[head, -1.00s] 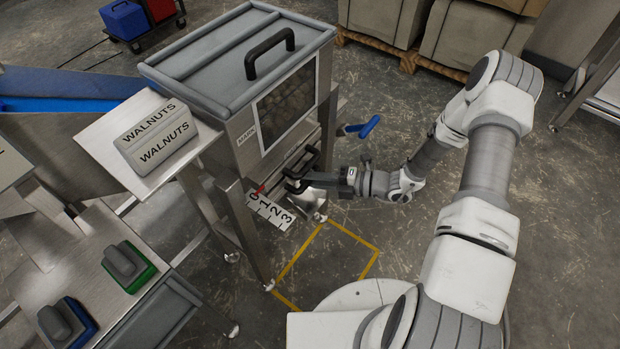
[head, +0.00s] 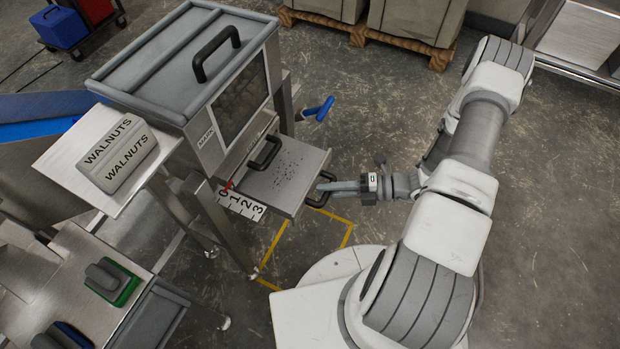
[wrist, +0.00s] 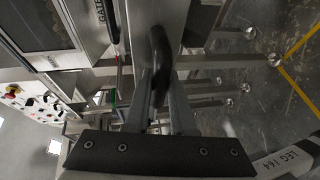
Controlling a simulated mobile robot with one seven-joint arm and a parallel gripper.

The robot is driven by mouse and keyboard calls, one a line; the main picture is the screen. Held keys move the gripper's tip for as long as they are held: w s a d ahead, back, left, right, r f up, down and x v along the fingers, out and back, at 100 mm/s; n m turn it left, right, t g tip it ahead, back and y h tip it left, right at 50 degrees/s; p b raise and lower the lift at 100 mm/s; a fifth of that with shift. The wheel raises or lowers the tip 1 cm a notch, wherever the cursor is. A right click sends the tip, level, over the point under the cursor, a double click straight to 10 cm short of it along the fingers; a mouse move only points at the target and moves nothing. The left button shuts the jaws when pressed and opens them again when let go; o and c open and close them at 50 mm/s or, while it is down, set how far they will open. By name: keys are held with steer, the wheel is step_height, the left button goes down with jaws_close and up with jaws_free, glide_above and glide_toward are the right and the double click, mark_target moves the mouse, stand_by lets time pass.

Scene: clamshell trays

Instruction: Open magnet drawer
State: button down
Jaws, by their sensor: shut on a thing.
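The magnet drawer (head: 292,172) is a flat grey plate with dark specks on top. It sticks out from the front of the steel hopper housing (head: 205,120). Its black loop handle (head: 323,199) is at the outer end. My gripper (head: 338,187) is shut on this handle, reaching in from the right. In the wrist view the dark handle (wrist: 160,55) stands between the two grey fingers of my gripper (wrist: 160,82). A second black handle (head: 265,152) is on the housing front, above the drawer's inner end. The drawer's inner end is hidden in the housing.
A numbered white scale (head: 241,203) with a red pointer (head: 228,186) lies beside the drawer. Floor around the yellow outline (head: 345,236) is clear.

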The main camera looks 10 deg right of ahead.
steer(key=shift+s+d, duration=0.3)
steer(key=shift+d, duration=0.2)
steer(key=c, duration=1.1)
jaws_free()
steer(key=shift+o, duration=0.2)
steer(key=p+v, duration=0.2)
steer(key=v, duration=1.5)
steer(key=shift+d+p, duration=0.25)
steer(key=shift+p, duration=0.1)
steer(key=shift+r, duration=0.1)
